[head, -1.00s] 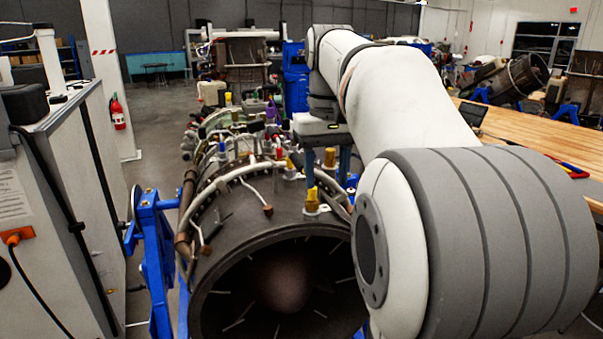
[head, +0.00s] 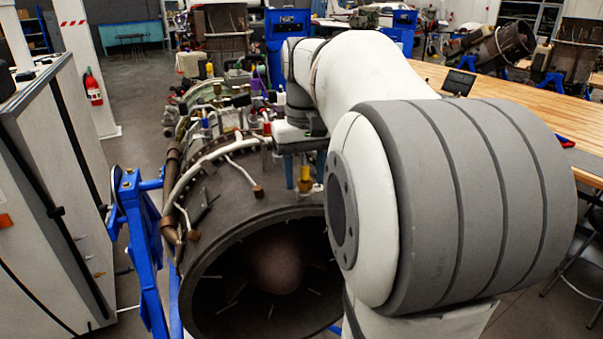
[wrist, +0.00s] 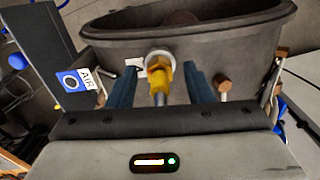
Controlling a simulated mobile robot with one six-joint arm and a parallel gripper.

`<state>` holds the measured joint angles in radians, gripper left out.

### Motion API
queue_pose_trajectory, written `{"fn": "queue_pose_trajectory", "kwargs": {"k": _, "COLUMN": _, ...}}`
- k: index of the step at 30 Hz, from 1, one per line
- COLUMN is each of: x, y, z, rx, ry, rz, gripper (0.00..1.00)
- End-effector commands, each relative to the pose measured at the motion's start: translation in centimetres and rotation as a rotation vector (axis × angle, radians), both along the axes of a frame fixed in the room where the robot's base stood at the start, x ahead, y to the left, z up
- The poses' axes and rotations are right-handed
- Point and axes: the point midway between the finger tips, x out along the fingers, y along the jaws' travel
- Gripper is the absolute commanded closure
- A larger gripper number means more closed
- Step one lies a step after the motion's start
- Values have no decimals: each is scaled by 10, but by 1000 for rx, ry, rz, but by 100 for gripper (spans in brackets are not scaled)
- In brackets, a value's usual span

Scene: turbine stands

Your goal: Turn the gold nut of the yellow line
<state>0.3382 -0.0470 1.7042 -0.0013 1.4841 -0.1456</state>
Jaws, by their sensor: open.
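The yellow line's fitting with its gold nut (head: 304,181) stands on the front rim of the dark turbine casing (head: 235,208) in the head view. In the wrist view the gold nut (wrist: 158,66) sits below a pale round end, with a yellow stem under it. My gripper (wrist: 160,82) is open, with one blue finger on each side of the yellow fitting. A gap shows on both sides, so the fingers look clear of it. In the head view my gripper (head: 304,170) is partly hidden by my arm.
White pipes, a brown fitting (head: 258,191) and several coloured fittings crowd the casing. A blue stand (head: 140,235) holds it at the left. A grey cabinet (head: 60,190) is farther left. A wooden table (head: 500,105) is at the right. An AIR label (wrist: 80,82) shows in the wrist view.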

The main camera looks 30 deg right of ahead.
Motion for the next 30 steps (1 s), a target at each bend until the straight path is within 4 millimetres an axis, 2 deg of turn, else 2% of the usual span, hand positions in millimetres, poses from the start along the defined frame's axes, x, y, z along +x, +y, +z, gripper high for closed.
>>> {"fn": "queue_pose_trajectory", "kwargs": {"k": 7, "x": 0, "y": -1, "z": -1, "rx": 0, "ry": 0, "rz": -2, "gripper": 55}}
{"fn": "queue_pose_trajectory", "kwargs": {"k": 23, "x": 0, "y": -1, "z": -1, "rx": 0, "ry": 0, "rz": -3, "gripper": 99}}
{"fn": "queue_pose_trajectory", "kwargs": {"k": 30, "x": 0, "y": -1, "z": 0, "rx": 0, "ry": 0, "rz": -101, "gripper": 99}}
